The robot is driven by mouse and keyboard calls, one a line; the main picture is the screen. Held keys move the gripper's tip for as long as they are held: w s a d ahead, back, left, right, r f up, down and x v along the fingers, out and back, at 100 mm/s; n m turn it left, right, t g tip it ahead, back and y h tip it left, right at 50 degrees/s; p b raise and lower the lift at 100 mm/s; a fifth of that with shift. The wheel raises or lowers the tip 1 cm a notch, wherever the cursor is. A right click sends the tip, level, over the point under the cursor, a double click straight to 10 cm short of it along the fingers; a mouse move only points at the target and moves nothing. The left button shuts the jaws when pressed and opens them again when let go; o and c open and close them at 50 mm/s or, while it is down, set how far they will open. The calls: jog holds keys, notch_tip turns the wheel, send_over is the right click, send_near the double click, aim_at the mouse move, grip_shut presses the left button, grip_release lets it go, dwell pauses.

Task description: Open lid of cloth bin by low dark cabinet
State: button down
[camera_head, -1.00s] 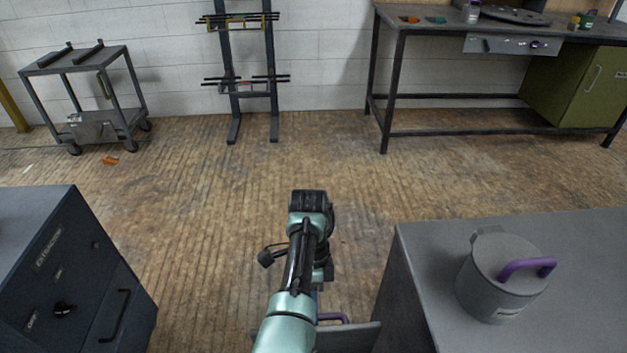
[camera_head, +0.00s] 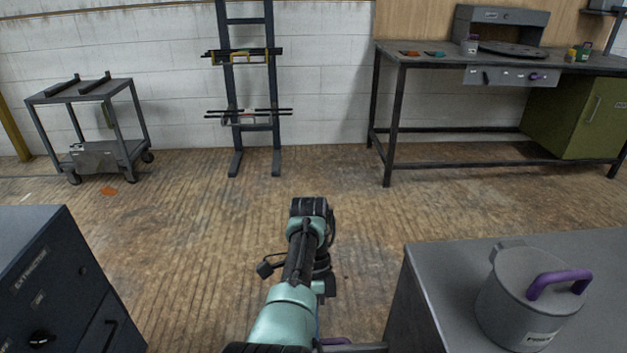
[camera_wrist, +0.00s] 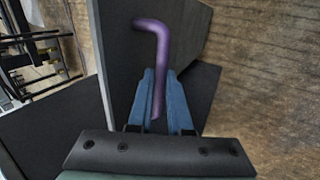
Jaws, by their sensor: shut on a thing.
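In the wrist view, the blue fingers of my gripper (camera_wrist: 161,85) are shut on a purple bar handle (camera_wrist: 163,50). The handle bends at its far end and stands over a dark grey panel (camera_wrist: 120,55), which looks like the bin's lid. In the head view, a sliver of the purple handle (camera_head: 334,341) and a grey edge (camera_head: 362,348) show at the bottom, beside a low dark cabinet (camera_head: 405,310). The rest of the bin is below the picture. My arm hides the gripper there. I cannot tell how far the lid is raised.
A grey lidded pot (camera_head: 525,305) with its own purple handle stands on the right cabinet. A dark extractor unit (camera_head: 60,290) stands at left. Behind are a cart (camera_head: 92,125), a rack (camera_head: 248,90) and a workbench (camera_head: 395,110). The middle floor is clear.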

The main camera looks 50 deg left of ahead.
jog(key=c, duration=0.8)
grip_release()
jog(key=shift+s+f, duration=0.2)
jog(key=shift+f, duration=0.05)
jog(key=shift+c, duration=0.2)
jog(key=shift+r, duration=0.1)
jog(key=shift+w+r, duration=0.1)
jog(key=shift+r, duration=0.05)
jog(key=shift+r+p, duration=0.3)
jog(key=shift+p, duration=0.15)
notch_tip(320, 180, up, 9)
jog(key=p, duration=0.9)
